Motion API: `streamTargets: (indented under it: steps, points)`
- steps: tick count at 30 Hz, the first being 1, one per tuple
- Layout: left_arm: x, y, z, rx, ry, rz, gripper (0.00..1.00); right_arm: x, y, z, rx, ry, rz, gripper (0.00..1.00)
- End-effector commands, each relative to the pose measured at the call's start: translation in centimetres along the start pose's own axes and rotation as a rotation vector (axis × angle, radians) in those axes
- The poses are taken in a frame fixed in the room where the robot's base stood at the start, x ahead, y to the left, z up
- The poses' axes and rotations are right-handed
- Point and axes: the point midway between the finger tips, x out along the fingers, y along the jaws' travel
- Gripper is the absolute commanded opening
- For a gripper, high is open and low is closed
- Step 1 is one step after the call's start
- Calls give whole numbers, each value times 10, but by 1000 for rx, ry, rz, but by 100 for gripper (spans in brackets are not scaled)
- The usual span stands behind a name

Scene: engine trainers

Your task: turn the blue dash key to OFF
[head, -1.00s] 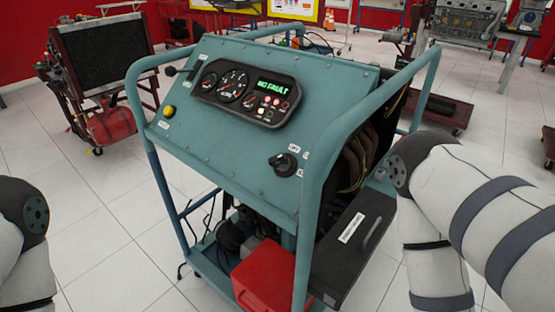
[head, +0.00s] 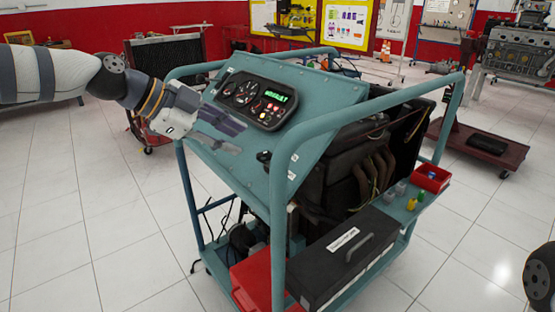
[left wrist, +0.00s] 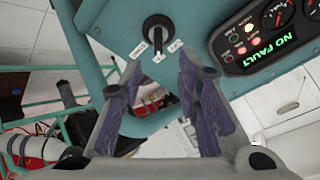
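The dash key is a black rotary knob (left wrist: 156,28) on the blue-green sloped panel (head: 310,100). In the left wrist view its handle points down toward the middle of three small white labels, whose words I cannot read. In the head view the key (head: 264,157) is small and dark at the panel's lower right. My left gripper (head: 242,139) is open and empty over the panel's lower left, left of the key. In the left wrist view the fingers (left wrist: 160,65) stand apart, with the key beyond their tips, untouched. My right gripper is out of view.
The gauge cluster (head: 247,100) has a green display reading NO FAULT. A tubular frame (head: 283,200) rises around the panel. A black case (head: 345,250), red box (head: 255,282) and red bin (head: 431,179) sit on the cart. Open floor lies left.

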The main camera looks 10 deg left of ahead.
Motion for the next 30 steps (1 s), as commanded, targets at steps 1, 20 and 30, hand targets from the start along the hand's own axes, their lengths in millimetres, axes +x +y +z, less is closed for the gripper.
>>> streamTargets:
  steps: [1, 20, 30]
  points:
    - [20, 5, 6, -6, -5, 13, 30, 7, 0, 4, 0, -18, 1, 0]
    - [95, 2, 1, -6, -1, 2, 30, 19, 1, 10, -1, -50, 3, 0]
    - [95, 3, 1, -6, -1, 5, 0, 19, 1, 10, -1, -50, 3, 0]
